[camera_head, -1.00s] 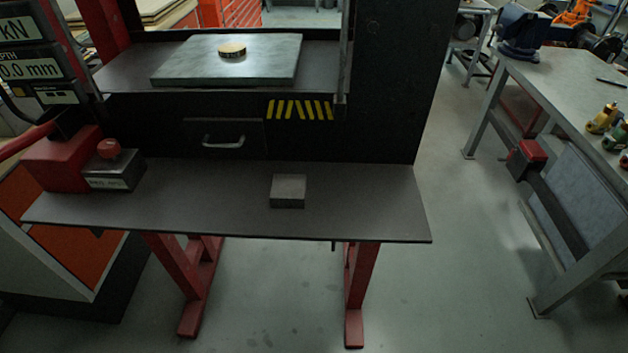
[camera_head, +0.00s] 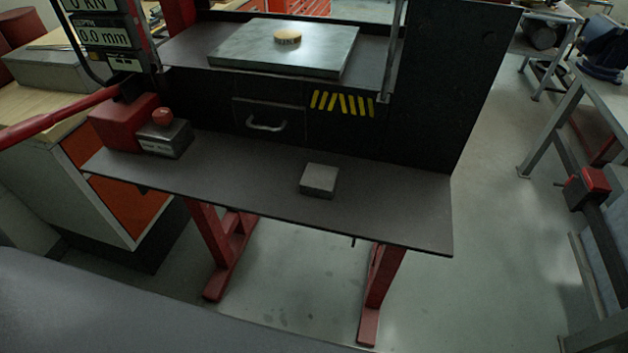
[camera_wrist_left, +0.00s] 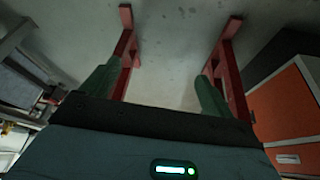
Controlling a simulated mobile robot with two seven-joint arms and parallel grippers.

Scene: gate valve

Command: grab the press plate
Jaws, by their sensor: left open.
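A small square grey metal block (camera_head: 319,180), which looks like the press plate, lies flat on the dark front shelf (camera_head: 230,175) of the press, right of its middle. A larger flat grey plate (camera_head: 240,58) lies on the press bed above, with a small round brass-coloured disc (camera_head: 287,37) on it. My left gripper (camera_wrist_left: 156,88) shows in the left wrist view with its two green fingers wide apart and nothing between them. The floor and red press legs (camera_wrist_left: 126,50) show beyond the fingers. The block is not visible there. My right gripper is not in view.
A red-knobbed block (camera_head: 165,140) and a red housing with a lever (camera_head: 60,115) stand at the shelf's left end. A drawer handle (camera_head: 266,126) sticks out behind the shelf. A workbench (camera_head: 600,100) stands at right. The shelf around the small block is clear.

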